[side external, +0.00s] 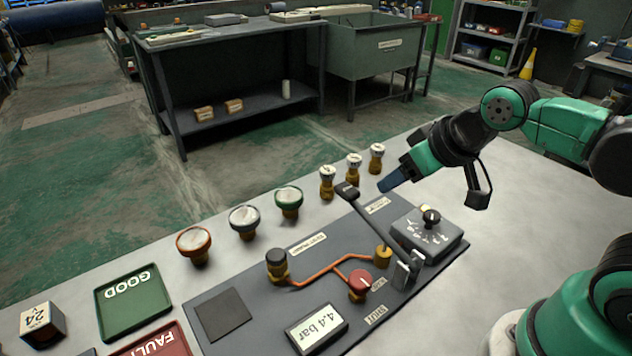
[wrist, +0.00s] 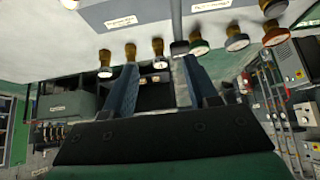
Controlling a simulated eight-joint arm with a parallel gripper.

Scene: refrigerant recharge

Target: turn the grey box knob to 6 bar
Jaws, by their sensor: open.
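The grey box (side external: 427,240) stands at the right end of the dark panel in the side external view. Its dark knob (side external: 431,217) sits on top, beside a printed scale; I cannot read the knob's exact setting. A display (side external: 316,328) on the panel reads 4.4 bar. My gripper (side external: 389,183) is above the table's far edge, behind and left of the grey box, apart from the knob. In the wrist view my gripper (wrist: 160,75) has its two blue fingers spread with nothing held between them. The knob is not clearly visible there.
A black-handled lever (side external: 348,190) rises between my gripper and the panel. Several gauges (side external: 289,202) stand along the far edge. A red knob (side external: 359,283) joins the copper pipe (side external: 318,275). Green (side external: 133,303) and red (side external: 150,343) trays are left. The table right of the box is clear.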

